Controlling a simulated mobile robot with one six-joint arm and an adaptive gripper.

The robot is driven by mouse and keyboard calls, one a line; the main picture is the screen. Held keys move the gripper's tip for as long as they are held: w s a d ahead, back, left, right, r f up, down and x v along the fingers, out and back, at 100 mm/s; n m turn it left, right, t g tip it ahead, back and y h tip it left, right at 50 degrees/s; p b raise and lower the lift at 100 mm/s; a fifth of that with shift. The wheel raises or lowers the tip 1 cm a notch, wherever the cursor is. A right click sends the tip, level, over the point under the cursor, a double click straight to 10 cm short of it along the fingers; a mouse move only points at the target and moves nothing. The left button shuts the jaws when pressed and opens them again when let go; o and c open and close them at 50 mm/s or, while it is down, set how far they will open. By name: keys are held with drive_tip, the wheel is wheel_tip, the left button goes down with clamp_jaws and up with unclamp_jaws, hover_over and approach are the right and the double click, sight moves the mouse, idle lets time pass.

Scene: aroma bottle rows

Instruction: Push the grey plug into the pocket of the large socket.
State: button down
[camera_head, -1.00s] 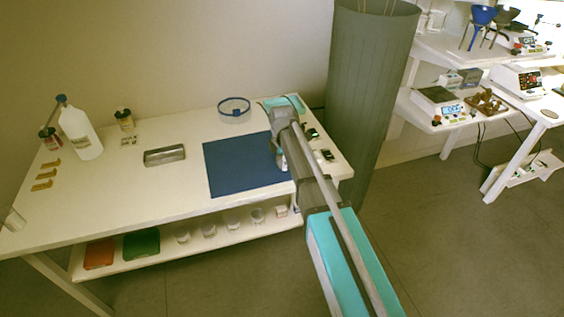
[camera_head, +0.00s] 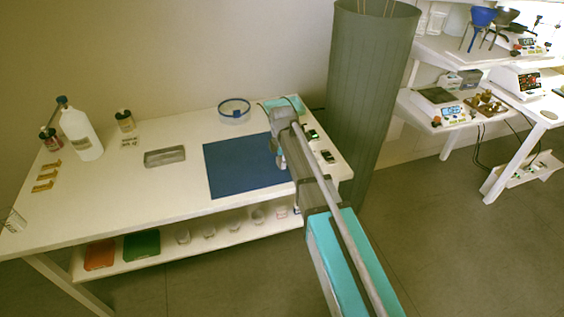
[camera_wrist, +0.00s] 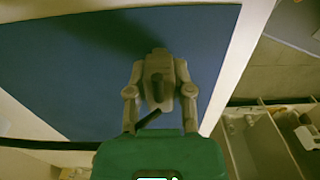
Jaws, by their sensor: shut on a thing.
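My gripper (camera_head: 277,152) is low over the right part of the blue mat (camera_head: 232,168), pointing down. In the wrist view my gripper (camera_wrist: 158,62) has its fingers drawn together over the blue mat (camera_wrist: 70,75). They are shut on a small grey piece (camera_wrist: 158,90), which looks like the grey plug; its outline blends with the grey fingers. I cannot make out the large socket or its pocket in either view. The fingers and arm hide the part of the mat beneath them, so I cannot tell whether the plug touches anything.
Small dark devices (camera_head: 327,157) lie right of my arm, near the table's right edge. A metal tray (camera_head: 165,156) lies left of the mat. A tall grey bin (camera_head: 368,100) stands beside the table.

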drive_tip(key=shift+r+p, duration=1.3)
drive_tip(key=shift+r, duration=0.1)
drive_tip(key=s+d+r+p, duration=0.3)
drive_tip(key=s+r+p, duration=0.6)
drive_tip(key=s, duration=0.4)
drive_tip(key=shift+s+r+p, duration=0.3)
drive_tip(key=shift+r+p, duration=0.05)
drive_tip(key=shift+r, duration=0.05)
drive_tip(key=w+d+f+b, duration=0.2)
drive_tip(key=w+d, duration=0.2)
drive_tip(key=w, duration=0.5)
drive_tip(key=w+d+f+b, duration=0.1)
drive_tip(key=w+d, duration=0.3)
drive_tip(key=w, duration=0.5)
drive_tip(key=shift+f+b, duration=0.4)
drive_tip(key=shift+f, duration=0.05)
drive_tip(key=shift+f+b, duration=2.85)
drive_tip(key=shift+b, duration=0.05)
